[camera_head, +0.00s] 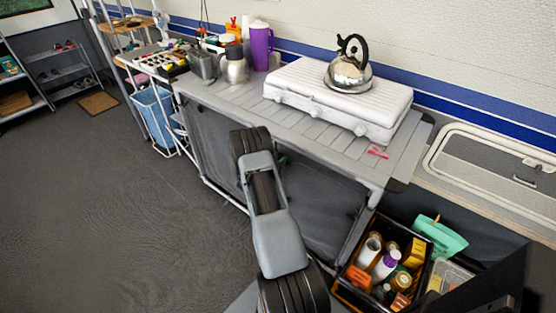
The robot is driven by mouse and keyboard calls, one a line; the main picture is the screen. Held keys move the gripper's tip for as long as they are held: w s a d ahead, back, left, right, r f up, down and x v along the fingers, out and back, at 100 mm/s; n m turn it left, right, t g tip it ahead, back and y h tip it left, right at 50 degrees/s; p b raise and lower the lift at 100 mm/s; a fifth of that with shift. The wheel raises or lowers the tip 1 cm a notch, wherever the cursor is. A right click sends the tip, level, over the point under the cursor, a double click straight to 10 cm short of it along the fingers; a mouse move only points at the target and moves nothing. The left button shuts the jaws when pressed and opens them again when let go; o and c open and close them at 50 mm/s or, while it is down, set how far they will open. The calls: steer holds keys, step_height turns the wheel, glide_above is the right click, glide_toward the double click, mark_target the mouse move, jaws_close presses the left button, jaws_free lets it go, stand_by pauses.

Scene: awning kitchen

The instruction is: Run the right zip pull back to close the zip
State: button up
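The dark fabric front (325,205) of the kitchen stand hangs below the grey slatted top (225,95). My arm crosses in front of its middle and hides part of it. I cannot make out the zip or the right zip pull at this size. My gripper is not visible; the arm's upper end is by the front edge of the stand, and what lies behind it is hidden. A small green patch shows just right of the arm, too little to identify.
A white closed stove (300,90) with a kettle (349,72) stands on the top, and a small pink item (378,152) lies near its front edge. A black crate (353,292) of bottles and packets stands at lower right. The floor at left (120,200) is clear.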

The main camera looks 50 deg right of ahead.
steer(key=shift+c, duration=0.5)
jaws_close()
